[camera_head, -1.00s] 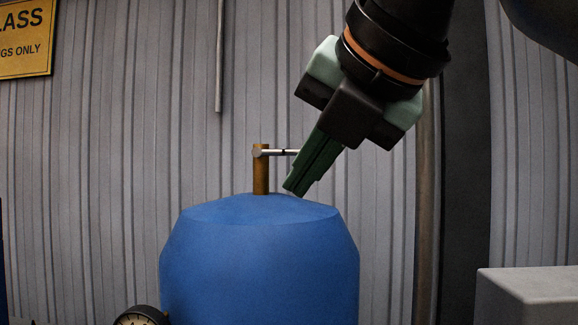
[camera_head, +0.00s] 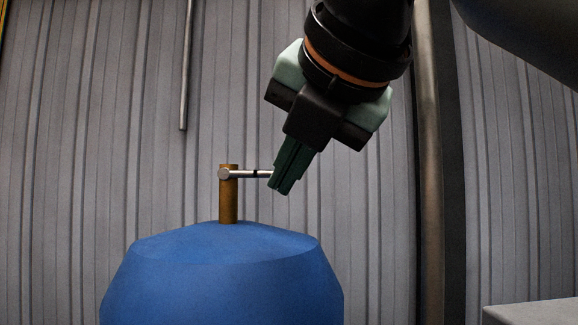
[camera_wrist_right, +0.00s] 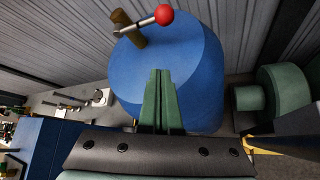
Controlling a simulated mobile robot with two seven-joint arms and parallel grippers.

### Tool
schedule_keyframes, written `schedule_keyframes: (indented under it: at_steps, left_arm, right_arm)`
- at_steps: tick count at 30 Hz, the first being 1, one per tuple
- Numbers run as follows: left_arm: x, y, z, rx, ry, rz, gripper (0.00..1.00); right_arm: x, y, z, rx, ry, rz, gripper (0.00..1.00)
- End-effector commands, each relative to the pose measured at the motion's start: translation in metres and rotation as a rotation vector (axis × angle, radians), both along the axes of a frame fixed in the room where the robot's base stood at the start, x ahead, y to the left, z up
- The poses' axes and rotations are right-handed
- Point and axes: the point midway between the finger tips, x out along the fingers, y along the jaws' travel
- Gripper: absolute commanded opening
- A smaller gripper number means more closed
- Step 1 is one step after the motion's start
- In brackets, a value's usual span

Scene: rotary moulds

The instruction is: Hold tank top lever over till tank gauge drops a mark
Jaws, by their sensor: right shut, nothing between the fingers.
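The blue tank (camera_head: 222,285) stands upright below centre in the head view; it also shows in the wrist view (camera_wrist_right: 195,85). A brown post (camera_head: 228,202) rises from its top and carries a thin metal lever (camera_head: 250,174) pointing right. The lever's red ball knob (camera_wrist_right: 164,15) shows in the wrist view; in the head view my fingers hide that end. My right gripper (camera_head: 281,192) is shut and empty, its green fingers overlapping the lever's end; I cannot tell whether they touch. In the wrist view the fingers (camera_wrist_right: 161,85) lie apart from the knob. The gauge is outside the head view. My left gripper is not in view.
A grey corrugated wall (camera_head: 90,150) stands behind the tank. A vertical pipe (camera_head: 428,200) runs down to the right of my gripper. A pale grey block (camera_head: 530,312) sits at the lower right. A green rounded machine (camera_wrist_right: 280,95) shows right of the tank in the wrist view.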

Motion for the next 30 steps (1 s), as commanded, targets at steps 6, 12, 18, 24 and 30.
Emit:
schedule_keyframes:
  at_steps: [6, 12, 18, 24, 30]
  left_arm:
    - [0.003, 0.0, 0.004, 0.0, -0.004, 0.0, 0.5]
    - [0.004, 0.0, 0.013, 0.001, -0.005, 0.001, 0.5]
    - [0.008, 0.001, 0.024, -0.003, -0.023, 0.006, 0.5]
    - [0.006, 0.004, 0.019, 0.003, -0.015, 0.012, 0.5]
    - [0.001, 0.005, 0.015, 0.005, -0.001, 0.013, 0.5]
  right_arm:
    - [0.038, 0.014, -0.026, -0.002, 0.005, 0.0, 0.0]
    - [0.066, 0.02, -0.032, 0.004, 0.001, -0.001, 0.0]
    - [0.073, 0.008, -0.012, 0.002, 0.001, 0.0, 0.0]
    - [0.075, 0.005, -0.008, 0.001, 0.0, 0.001, 0.0]
    - [0.075, 0.005, -0.009, 0.001, 0.0, 0.001, 0.0]
